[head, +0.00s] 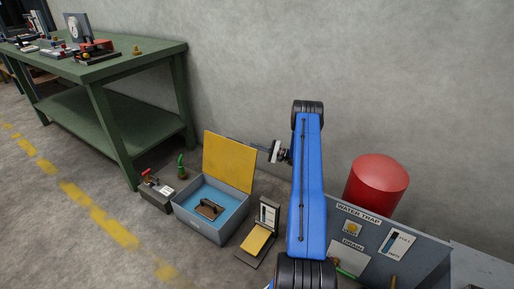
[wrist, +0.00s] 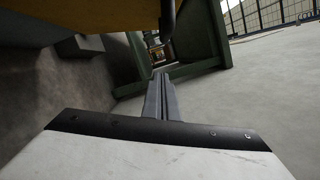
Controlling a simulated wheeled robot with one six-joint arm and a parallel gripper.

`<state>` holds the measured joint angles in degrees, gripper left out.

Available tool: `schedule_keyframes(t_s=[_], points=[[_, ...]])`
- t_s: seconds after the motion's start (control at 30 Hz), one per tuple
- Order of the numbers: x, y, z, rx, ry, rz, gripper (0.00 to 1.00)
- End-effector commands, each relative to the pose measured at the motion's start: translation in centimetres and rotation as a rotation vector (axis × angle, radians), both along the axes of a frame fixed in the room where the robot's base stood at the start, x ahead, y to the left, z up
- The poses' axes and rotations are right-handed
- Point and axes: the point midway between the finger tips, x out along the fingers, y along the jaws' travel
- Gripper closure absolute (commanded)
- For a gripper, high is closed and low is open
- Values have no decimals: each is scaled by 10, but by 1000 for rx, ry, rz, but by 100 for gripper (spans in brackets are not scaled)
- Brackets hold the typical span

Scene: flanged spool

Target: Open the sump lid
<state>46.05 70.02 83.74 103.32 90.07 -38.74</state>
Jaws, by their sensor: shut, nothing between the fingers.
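The sump is a grey box (head: 213,228) on the floor with a blue inside, and a brown block with a handle (head: 208,209) sits in it. Its yellow lid (head: 229,163) stands open, roughly upright along the back edge. My gripper (head: 232,139) is at the lid's upper right, its thin fingers reaching left behind the top edge. In the wrist view the fingers (wrist: 160,78) are shut and empty, with a yellow panel (wrist: 70,22), apparently the lid, above them and a dark curved bar (wrist: 168,16) hanging near. I cannot tell whether the fingers touch the lid.
A green workbench (head: 124,68) stands at the back left. A small grey unit with a red lever (head: 156,194) is left of the box, and a yellow pedal (head: 257,241) is to its right. A red cylinder (head: 378,182) and a WATER TRAP panel (head: 385,240) stand at right.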

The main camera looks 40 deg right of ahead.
Motion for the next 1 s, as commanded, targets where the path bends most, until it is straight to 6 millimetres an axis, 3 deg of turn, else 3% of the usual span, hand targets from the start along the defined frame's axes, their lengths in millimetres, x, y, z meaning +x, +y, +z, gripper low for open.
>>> schedule_keyframes(t_s=[0.43,0.7,1.0], points=[[57,36,7,0,0,1,100],[46,61,21,0,2,2,100],[43,68,25,-1,1,0,100]])
